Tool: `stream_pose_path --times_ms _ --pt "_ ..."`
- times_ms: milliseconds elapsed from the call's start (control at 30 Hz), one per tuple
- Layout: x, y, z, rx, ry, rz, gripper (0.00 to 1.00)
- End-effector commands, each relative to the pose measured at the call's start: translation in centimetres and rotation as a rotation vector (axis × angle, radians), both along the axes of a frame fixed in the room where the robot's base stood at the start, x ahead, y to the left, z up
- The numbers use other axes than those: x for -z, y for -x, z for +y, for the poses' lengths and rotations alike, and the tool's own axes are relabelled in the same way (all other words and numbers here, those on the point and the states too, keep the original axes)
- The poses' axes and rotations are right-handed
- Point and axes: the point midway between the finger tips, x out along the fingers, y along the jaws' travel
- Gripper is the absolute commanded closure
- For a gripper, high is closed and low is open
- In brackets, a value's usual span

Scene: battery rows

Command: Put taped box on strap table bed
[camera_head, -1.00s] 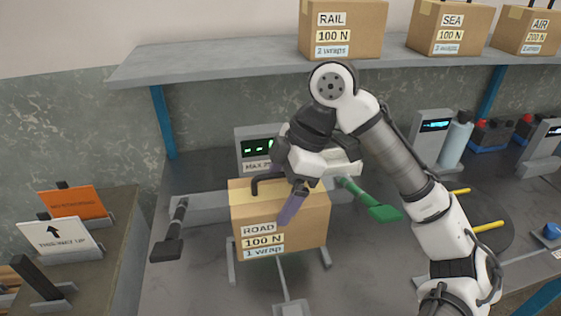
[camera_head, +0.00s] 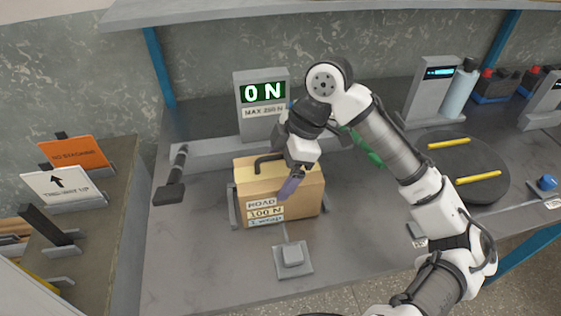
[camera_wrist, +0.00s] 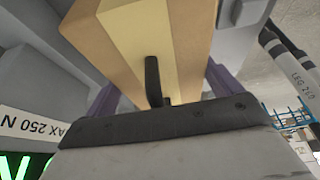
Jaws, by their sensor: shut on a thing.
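My gripper (camera_head: 295,167) is shut on the box from above.
A display (camera_head: 264,92) behind the box reads 0 N, above a MAX 250 N label. A round dark plate with yellow bars (camera_head: 463,172) lies farther right. A shelf overhangs behind.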

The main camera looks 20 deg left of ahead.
Motion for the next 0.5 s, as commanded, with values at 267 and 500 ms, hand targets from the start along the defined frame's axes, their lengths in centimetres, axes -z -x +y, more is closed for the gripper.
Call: stream_pose_path --times_ms 267,500 --pt "0.22 0.0 -0.01 0.0 0.001 0.001 0.01" --pt "0.13 -0.01 -0.02 0.0 0.001 -0.001 0.0"
